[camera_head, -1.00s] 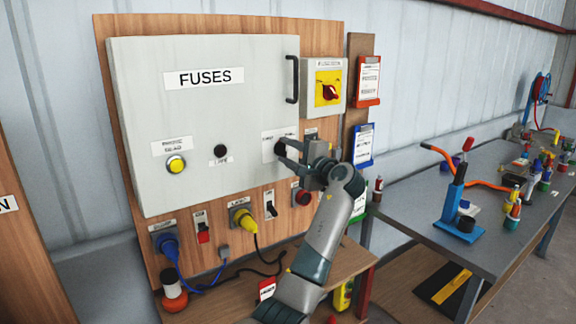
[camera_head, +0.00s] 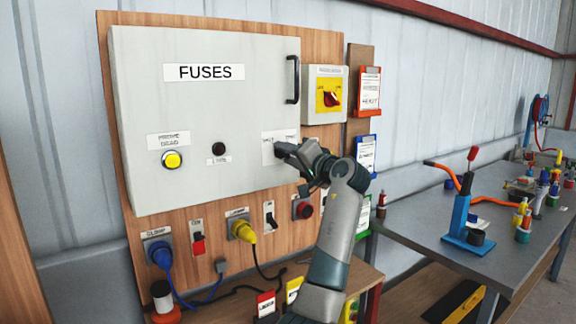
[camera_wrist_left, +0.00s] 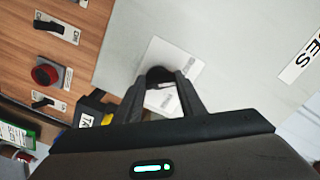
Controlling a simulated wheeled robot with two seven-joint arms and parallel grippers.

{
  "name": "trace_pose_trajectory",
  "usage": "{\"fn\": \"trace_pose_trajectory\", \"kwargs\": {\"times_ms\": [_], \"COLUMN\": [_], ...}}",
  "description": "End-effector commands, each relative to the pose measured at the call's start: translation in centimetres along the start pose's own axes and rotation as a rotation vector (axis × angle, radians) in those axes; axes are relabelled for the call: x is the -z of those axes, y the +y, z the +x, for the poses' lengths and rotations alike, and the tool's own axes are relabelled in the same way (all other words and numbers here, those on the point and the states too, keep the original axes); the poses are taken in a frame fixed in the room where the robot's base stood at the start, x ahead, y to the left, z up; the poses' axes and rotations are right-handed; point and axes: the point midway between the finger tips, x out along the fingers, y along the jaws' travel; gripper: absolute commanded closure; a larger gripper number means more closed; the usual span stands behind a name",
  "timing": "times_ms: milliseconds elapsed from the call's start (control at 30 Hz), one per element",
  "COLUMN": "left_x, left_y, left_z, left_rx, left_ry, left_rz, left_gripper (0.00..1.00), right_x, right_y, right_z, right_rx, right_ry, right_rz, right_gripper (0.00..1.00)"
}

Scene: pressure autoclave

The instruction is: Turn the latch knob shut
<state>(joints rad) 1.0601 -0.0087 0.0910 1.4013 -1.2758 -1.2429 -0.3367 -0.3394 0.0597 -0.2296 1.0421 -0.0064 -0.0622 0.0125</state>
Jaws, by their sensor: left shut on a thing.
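The grey fuse cabinet door (camera_head: 215,120) sits flush in its panel with a black handle at its right edge. The black latch knob (camera_wrist_left: 158,75) sits over a white label (camera_wrist_left: 170,98) near the door's lower right. My left gripper (camera_wrist_left: 160,90) is shut on the knob, one finger on each side, in the left wrist view. In the head view the left gripper (camera_head: 284,151) covers the knob, so its pointing direction is hidden. The label (camera_head: 268,155) shows partly there, its words too small to read. My right gripper is out of view.
A yellow isolator with a red switch (camera_head: 331,95) is right of the door. Below are a red button (camera_head: 304,209), small switches, and blue (camera_head: 160,254) and yellow (camera_head: 242,229) plugs with cables. A cluttered grey workbench (camera_head: 410,229) stands at the right.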

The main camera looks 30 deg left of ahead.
Motion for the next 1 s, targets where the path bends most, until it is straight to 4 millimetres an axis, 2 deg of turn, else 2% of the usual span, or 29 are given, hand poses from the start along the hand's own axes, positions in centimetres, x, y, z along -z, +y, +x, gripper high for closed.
{"fn": "trace_pose_trajectory", "kwargs": {"times_ms": [100,333,833,867,900,1000], "left_x": [-0.3,-0.2,-0.2,-0.2,-0.1,-0.1], "left_y": [0.4,0.3,0.2,0.2,0.2,0.2], "left_z": [0.0,0.0,0.0,0.0,0.0,0.0], "left_rx": [-0.001,-0.001,-0.002,-0.002,-0.002,-0.001], "left_ry": [-0.001,-0.002,-0.003,-0.003,-0.002,-0.002], "left_rz": [-0.074,-0.159,-0.182,-0.182,-0.182,-0.182], "left_gripper": [0.86,0.86,0.86,0.57,0.47,0.45], "right_x": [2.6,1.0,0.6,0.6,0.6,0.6], "right_y": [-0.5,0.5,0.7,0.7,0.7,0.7], "right_z": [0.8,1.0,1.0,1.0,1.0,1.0], "right_rx": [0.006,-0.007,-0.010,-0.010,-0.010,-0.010], "right_ry": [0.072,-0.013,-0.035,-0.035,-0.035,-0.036], "right_rz": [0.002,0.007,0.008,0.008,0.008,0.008], "right_gripper": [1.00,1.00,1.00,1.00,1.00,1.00]}}
